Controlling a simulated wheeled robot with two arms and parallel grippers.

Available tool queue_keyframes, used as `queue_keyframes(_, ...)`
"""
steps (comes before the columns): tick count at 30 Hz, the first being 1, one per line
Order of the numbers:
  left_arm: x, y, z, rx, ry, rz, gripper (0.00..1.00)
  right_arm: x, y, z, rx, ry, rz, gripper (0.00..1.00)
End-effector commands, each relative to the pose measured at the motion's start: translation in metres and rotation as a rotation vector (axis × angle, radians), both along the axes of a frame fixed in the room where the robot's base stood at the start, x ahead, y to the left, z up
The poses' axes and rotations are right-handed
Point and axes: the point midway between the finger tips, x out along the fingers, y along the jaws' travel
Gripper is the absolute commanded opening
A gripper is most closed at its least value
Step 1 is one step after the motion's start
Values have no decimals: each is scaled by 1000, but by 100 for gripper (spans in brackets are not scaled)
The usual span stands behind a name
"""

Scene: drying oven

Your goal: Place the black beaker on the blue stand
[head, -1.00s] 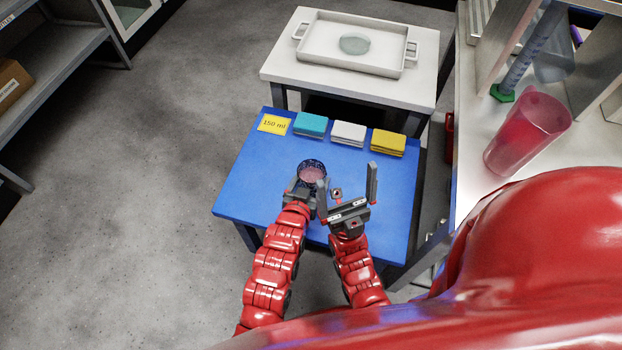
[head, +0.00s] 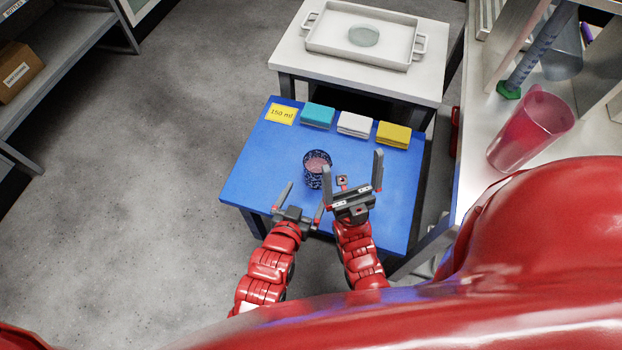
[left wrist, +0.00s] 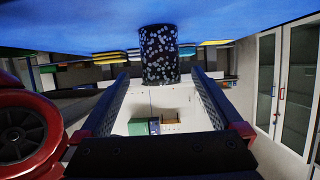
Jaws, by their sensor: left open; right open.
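The black beaker (head: 316,180), speckled with light marks and holding something pinkish, stands upright on the blue stand (head: 258,180). It also shows in the left wrist view (left wrist: 160,55), between and beyond the open fingers, with the blue surface (left wrist: 70,25) at the top of the picture. My left gripper (head: 302,200) is open and empty, just on the near side of the beaker and apart from it. My right gripper (head: 352,165) is open and empty, close to the right of the beaker; I cannot tell whether it touches.
A yellow "150 ml" label (head: 281,114) and teal (head: 318,115), white (head: 355,124) and yellow (head: 393,133) folded stacks line the stand's far edge. Behind is a white table (head: 290,60) with a tray (head: 320,48). A counter with a red-pink pitcher (head: 530,130) stands right.

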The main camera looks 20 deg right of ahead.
Motion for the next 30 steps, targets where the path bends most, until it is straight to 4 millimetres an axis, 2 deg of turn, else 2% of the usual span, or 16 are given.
queue_keyframes(4, -10, 7, 5, -1, 2, -1, 100, 0, 0, 3, 0, 0, 0, 100)
queue_keyframes(12, -12, 9, 6, -1, 0, 0, 100, 0, 0, 3, 0, 0, 0, 100)
queue_keyframes(14, -10, 9, 9, -8, -12, 5, 100, 0, 0, 3, 0, 0, 0, 100)
queue_keyframes(17, 4, 13, 22, -46, -82, 34, 100, 0, 0, 3, 0, 0, 0, 100)
queue_keyframes(20, 29, 25, 50, -124, -231, 91, 100, 0, 0, 3, 0, 0, 0, 100)
queue_keyframes(24, 56, 63, 109, -264, -532, 191, 100, 0, 0, 3, 0, 0, 0, 100)
queue_keyframes(27, 58, 100, 150, -355, -764, 255, 100, 0, 0, 3, 0, 0, 0, 100)
queue_keyframes(30, 44, 140, 184, -424, -999, 307, 100, 0, 0, 3, 0, 0, 0, 100)
